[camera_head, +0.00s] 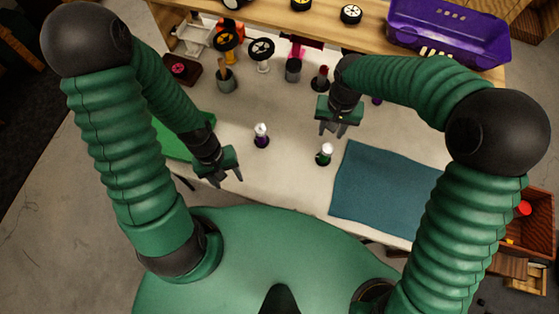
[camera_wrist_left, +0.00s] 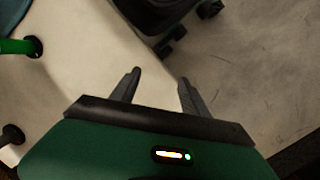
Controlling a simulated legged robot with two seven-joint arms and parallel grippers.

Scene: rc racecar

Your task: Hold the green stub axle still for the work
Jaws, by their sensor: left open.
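The green stub axle (camera_head: 325,152) stands upright in a small dark round base on the pale table, with a whitish top. In the left wrist view a green stem in a dark round base (camera_wrist_left: 18,46) shows at the left edge, probably the same axle. My left gripper (camera_head: 228,178) is open and empty near the table's front edge, to the left of the axle and apart from it. Its two fingers also show apart in the left wrist view (camera_wrist_left: 158,82). My right gripper (camera_head: 337,132) is above and just beyond the axle, its fingers apart with nothing seen between them.
A purple part (camera_head: 261,137) with a whitish top stands in a dark base between my grippers. A blue mat (camera_head: 385,192) lies at the right, a green mat (camera_head: 172,142) at the left. Wheels, cups and parts crowd the back; a purple bin (camera_head: 450,32) sits back right.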

